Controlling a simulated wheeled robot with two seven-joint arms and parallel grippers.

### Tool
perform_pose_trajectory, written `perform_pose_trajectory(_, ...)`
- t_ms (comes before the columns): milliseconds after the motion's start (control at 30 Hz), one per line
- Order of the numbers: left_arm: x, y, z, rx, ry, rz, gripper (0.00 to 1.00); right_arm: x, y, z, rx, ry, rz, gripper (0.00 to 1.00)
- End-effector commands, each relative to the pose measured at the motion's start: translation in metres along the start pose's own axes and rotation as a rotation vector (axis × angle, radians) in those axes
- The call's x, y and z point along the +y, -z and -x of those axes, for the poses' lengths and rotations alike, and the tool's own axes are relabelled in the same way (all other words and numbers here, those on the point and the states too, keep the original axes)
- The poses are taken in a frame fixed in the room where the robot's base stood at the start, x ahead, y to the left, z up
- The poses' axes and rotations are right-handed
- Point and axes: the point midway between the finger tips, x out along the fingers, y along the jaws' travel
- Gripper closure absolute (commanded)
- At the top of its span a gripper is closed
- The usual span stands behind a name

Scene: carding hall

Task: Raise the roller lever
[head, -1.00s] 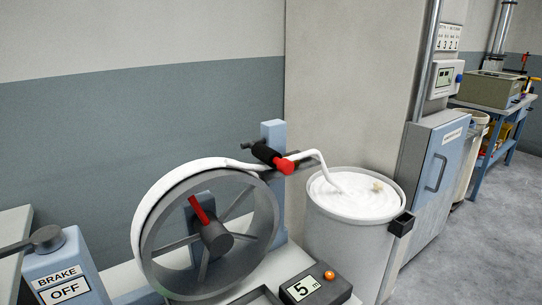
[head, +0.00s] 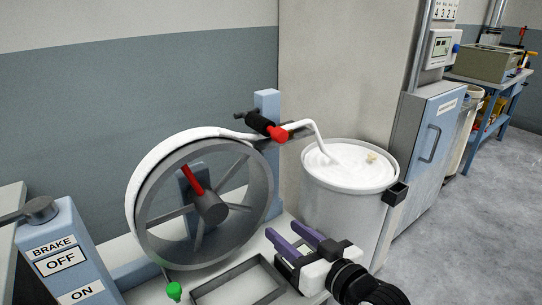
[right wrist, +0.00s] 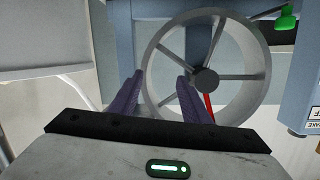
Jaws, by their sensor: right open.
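The roller lever shows in the head view as a black roller (head: 258,122) with a red end (head: 278,134), resting at the top right of the wheel. A white sliver band (head: 185,143) runs over the grey wheel (head: 262,190), passes at the roller and drops into the white can (head: 345,190). My left gripper is not in view.
A blue brake box (head: 62,255) marked OFF and ON stands at the left. A green knob (head: 174,290) is below the wheel, and a dark-framed tray (head: 205,296) lies on the bench. A blue-grey post (head: 267,103) rises behind the roller.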

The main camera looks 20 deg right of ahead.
Motion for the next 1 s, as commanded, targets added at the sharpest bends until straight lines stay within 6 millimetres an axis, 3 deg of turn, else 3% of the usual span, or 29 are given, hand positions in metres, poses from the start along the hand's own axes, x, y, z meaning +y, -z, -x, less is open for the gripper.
perform_pose_trajectory(33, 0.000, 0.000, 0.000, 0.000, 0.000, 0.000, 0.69, 0.002, 0.031, -0.011, 0.102, 0.016, -0.013, 0.57)
perform_pose_trajectory(133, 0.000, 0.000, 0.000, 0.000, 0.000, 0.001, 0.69, 0.006, 0.089, -0.021, 0.304, 0.049, -0.051, 0.57)
perform_pose_trajectory(200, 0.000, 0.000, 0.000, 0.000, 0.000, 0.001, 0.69, 0.010, 0.120, -0.022, 0.413, 0.065, -0.074, 0.57)
perform_pose_trajectory(300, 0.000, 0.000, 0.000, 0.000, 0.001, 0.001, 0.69, 0.014, 0.148, -0.020, 0.514, 0.079, -0.095, 0.57)
perform_pose_trajectory(467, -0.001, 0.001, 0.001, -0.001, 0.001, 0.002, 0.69, 0.016, 0.167, -0.025, 0.569, 0.086, -0.107, 0.57)
perform_pose_trajectory(1000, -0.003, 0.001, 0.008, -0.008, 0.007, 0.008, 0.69, 0.011, 0.213, -0.097, 0.566, 0.087, -0.106, 0.57)
